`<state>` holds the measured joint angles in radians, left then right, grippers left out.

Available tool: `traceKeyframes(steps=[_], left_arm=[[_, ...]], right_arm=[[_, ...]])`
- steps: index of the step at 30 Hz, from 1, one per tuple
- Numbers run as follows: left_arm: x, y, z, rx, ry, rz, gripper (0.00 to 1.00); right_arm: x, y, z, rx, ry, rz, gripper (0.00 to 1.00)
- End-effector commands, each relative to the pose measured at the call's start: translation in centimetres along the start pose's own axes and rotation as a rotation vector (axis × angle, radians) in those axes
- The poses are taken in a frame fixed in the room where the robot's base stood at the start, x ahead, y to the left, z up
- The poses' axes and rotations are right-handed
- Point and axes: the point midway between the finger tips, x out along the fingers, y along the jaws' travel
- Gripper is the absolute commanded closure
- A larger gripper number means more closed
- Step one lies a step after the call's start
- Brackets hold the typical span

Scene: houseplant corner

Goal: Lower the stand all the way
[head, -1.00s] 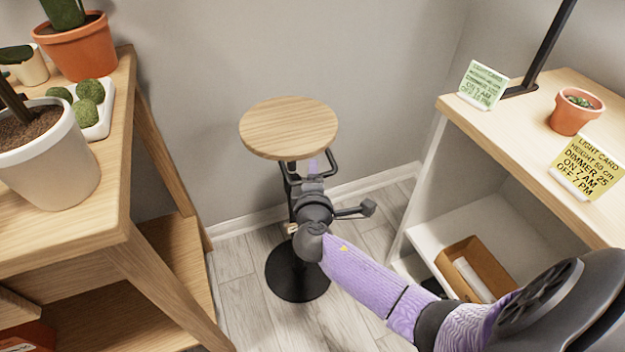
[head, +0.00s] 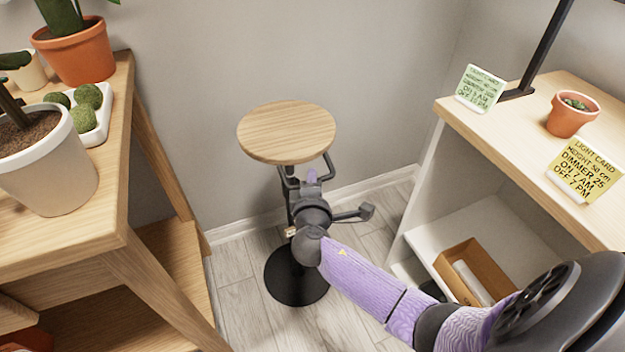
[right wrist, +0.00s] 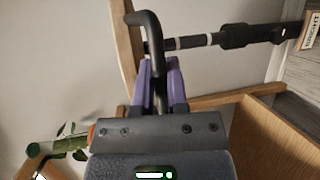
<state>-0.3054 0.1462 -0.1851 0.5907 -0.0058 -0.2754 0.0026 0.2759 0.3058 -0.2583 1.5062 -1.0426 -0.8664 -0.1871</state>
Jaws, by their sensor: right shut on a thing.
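The stand has a round wooden top (head: 287,133), a dark column and a round black base (head: 297,282) on the floor. A black bent-bar handle (head: 329,164) hangs under the top. My right gripper (head: 312,176) is shut on this handle, just below the top's front edge. In the right wrist view the handle (right wrist: 143,22) runs between the purple fingers (right wrist: 160,75). The column (right wrist: 192,42) there shows white marks and a thicker black collar (right wrist: 240,37). In the head view my gripper hides much of the column. My left gripper is not in view.
A wooden plant table (head: 110,215) stands close on the left with pots and a white tray (head: 98,132). A shelf unit (head: 475,118) on the right carries light cards and a small pot (head: 572,118). The wall is close behind the stand.

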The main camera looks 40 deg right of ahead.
Motion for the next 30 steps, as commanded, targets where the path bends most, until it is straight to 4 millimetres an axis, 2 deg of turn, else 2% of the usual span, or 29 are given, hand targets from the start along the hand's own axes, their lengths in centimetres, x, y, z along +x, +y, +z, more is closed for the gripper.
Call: traceKeyframes(steps=[13,25,28,30], left_arm=[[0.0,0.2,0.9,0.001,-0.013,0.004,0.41],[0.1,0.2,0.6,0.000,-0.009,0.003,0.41],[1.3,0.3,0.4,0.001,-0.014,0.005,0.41],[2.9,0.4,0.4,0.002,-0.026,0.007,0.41]], right_arm=[[0.0,-0.1,0.0,0.000,0.001,-0.001,1.00],[0.0,-0.2,-0.1,0.000,0.001,-0.002,1.00],[0.3,-1.8,-0.2,-0.002,0.001,-0.006,1.00],[0.7,-3.9,-0.4,-0.005,0.000,-0.009,1.00]])
